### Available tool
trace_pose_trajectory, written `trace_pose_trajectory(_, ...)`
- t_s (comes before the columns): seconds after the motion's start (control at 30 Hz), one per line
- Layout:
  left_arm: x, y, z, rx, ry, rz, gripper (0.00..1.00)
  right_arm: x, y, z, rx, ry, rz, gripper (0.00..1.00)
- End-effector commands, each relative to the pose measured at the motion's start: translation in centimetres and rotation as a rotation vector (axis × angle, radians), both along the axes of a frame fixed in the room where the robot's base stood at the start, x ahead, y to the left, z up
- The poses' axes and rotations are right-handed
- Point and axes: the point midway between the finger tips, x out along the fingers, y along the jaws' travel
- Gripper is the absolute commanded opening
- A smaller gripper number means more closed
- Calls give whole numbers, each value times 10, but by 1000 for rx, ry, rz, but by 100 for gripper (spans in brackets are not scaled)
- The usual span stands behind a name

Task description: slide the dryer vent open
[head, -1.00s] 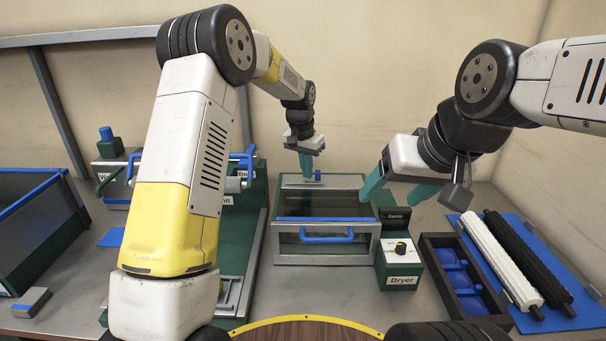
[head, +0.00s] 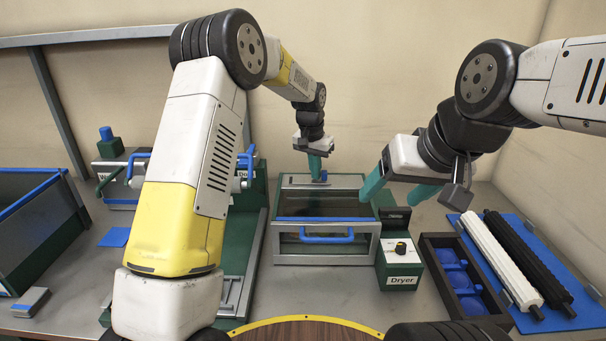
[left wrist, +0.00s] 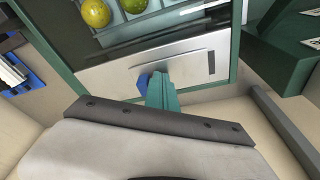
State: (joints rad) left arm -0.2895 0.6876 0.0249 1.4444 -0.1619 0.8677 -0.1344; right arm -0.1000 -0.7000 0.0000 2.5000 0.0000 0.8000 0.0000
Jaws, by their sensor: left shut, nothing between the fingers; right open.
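The dryer (head: 326,240) is a glass-fronted box with a blue front handle, beside a box labelled Dryer. On its top rear metal strip sits the vent's blue knob (head: 324,175). The left wrist view shows this silver vent plate (left wrist: 110,73) with a slot, and the knob (left wrist: 144,80) near the slot's left end. My left gripper (head: 315,170) is shut and empty, pointing down against or right beside the knob; its fingers (left wrist: 162,92) partly hide it, so contact is unclear.
Yellow-green fruits (left wrist: 96,13) show inside the dryer. The control box (head: 401,263) stands to its right, then a dark tray (head: 430,240) with blue items and a blue mat (head: 515,240) with two rollers. A green-walled bin (head: 40,240) is at left.

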Motion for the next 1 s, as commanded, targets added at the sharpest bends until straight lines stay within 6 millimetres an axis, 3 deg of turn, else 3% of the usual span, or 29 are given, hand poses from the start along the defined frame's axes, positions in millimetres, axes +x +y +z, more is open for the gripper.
trace_pose_trajectory(1.0, 0, -51, 0, 1, 1, 0, 0, 0, 0, 0, 0, 0, 0, 71)
